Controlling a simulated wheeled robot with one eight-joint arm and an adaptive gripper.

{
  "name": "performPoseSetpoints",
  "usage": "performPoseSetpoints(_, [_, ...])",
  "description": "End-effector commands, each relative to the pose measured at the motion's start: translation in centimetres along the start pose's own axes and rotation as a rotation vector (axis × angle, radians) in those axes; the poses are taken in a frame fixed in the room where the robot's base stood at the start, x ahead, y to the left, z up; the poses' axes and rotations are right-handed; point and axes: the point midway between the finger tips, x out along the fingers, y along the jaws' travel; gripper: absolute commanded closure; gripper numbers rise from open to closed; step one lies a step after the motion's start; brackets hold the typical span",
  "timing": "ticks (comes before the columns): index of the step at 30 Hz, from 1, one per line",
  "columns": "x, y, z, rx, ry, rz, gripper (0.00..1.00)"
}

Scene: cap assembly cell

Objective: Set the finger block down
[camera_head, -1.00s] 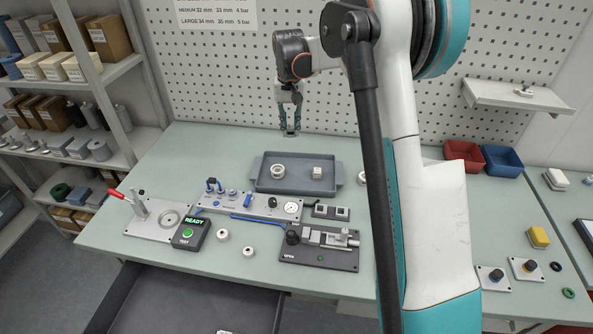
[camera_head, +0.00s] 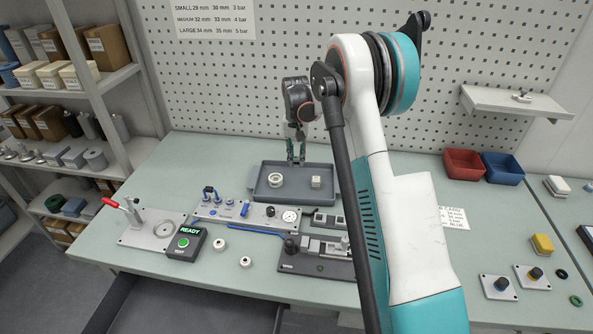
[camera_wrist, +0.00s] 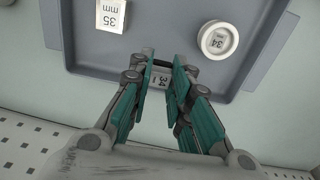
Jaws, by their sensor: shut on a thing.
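My gripper (camera_head: 296,160) points down at the back edge of the grey tray (camera_head: 296,188). In the wrist view, my gripper (camera_wrist: 160,88) has its green fingers closed on a small pale block (camera_wrist: 158,82) marked 34, the finger block as far as I can tell. The fingers hide most of it, and I cannot tell whether it touches the tray. A white block (camera_wrist: 111,14) marked 35 mm and a round white cap (camera_wrist: 218,39) marked 34 lie in the tray.
In front of the tray are a gauge panel (camera_head: 231,211), a clamp fixture (camera_head: 310,262) and a READY test box (camera_head: 185,243). Two loose white rings (camera_head: 220,245) lie nearby. Red (camera_head: 463,163) and blue (camera_head: 503,168) bins stand at the right. The tray's middle is free.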

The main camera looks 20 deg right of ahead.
Motion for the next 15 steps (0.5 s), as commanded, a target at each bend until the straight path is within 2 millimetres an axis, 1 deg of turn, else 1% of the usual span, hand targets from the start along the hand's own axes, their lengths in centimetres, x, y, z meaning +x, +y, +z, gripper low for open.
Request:
performPoseSetpoints(1, [0.4,0.0,0.0,0.000,0.000,0.000,1.00])
performPoseSetpoints(5, [1.0,0.0,0.0,0.000,0.000,0.000,1.00])
performPoseSetpoints(8, [2.1,0.0,0.0,0.000,0.000,0.000,1.00])
performPoseSetpoints(12, [4.2,-0.1,0.0,0.000,0.000,0.000,1.00])
performPoseSetpoints(15, [5.0,-0.1,0.0,0.000,0.000,0.000,1.00])
